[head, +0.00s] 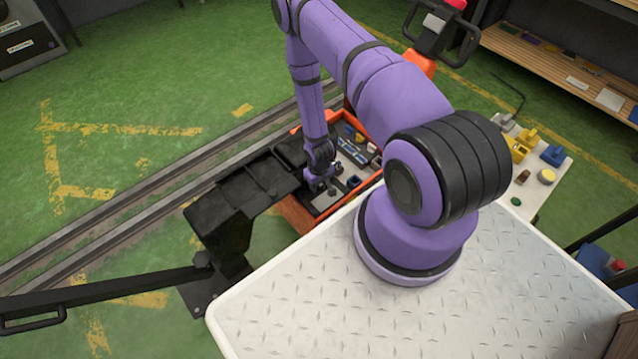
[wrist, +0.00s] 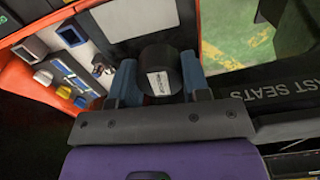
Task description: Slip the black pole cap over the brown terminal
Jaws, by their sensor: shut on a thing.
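My gripper (wrist: 159,68) is shut on the black pole cap (wrist: 158,56), a short dark cylinder with a white label, held between two blue fingers. In the head view my gripper (head: 322,184) is low over the near end of an orange-red tray (head: 297,214); the cap cannot be made out there. I cannot pick out the brown terminal with certainty in either view; the cap and fingers hide part of the panel.
The tray holds several small blue, yellow and grey parts beside my gripper. A black bracket or seat (head: 235,205) stands close on the left. A pale side table (head: 540,195) with several small coloured parts is at the right. Rails (head: 150,198) cross the green floor.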

